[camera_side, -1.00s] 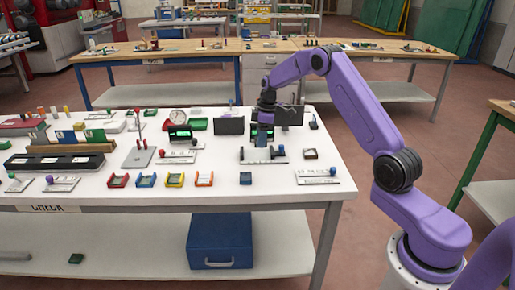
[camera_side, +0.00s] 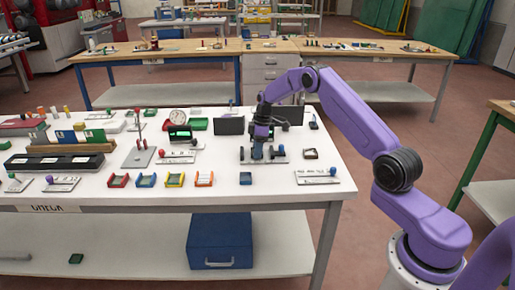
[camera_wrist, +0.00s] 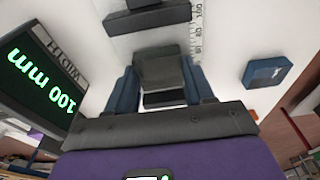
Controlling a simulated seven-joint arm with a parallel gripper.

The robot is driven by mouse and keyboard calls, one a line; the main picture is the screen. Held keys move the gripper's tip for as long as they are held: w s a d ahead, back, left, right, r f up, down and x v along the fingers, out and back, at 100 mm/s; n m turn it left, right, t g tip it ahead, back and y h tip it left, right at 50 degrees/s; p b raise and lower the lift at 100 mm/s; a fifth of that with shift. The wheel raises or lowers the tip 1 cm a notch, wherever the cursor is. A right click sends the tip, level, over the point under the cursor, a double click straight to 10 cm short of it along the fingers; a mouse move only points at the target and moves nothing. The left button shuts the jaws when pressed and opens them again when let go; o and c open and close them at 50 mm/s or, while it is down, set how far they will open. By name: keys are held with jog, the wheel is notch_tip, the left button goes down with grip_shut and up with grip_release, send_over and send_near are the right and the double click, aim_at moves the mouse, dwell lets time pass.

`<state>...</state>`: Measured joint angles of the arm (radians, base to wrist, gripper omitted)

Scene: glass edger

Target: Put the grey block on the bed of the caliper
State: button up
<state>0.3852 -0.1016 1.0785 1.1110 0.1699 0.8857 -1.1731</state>
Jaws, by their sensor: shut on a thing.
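My gripper (camera_side: 263,155) points down at the caliper (camera_side: 243,154) on the white bench in the side view. In the wrist view its two blue fingers (camera_wrist: 163,84) are shut on the grey block (camera_wrist: 162,68), one finger on each side. The caliper's dark jaw bar (camera_wrist: 148,19) lies beyond the block, with a printed scale beside it. A display to the left reads 100 mm and WIDTH. In the side view the fingers hide most of the caliper's middle, and the block is not clear there. I cannot tell whether the block touches the bed.
A dark panel (camera_side: 230,126) stands left of my gripper. Several coloured trays line the front left.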

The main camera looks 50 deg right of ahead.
jog(key=shift+f, duration=0.15)
jog(key=o, duration=1.2)
notch_tip(320, 180, up, 12)
jog(key=s+d, duration=0.1)
jog(key=shift+s, duration=0.15)
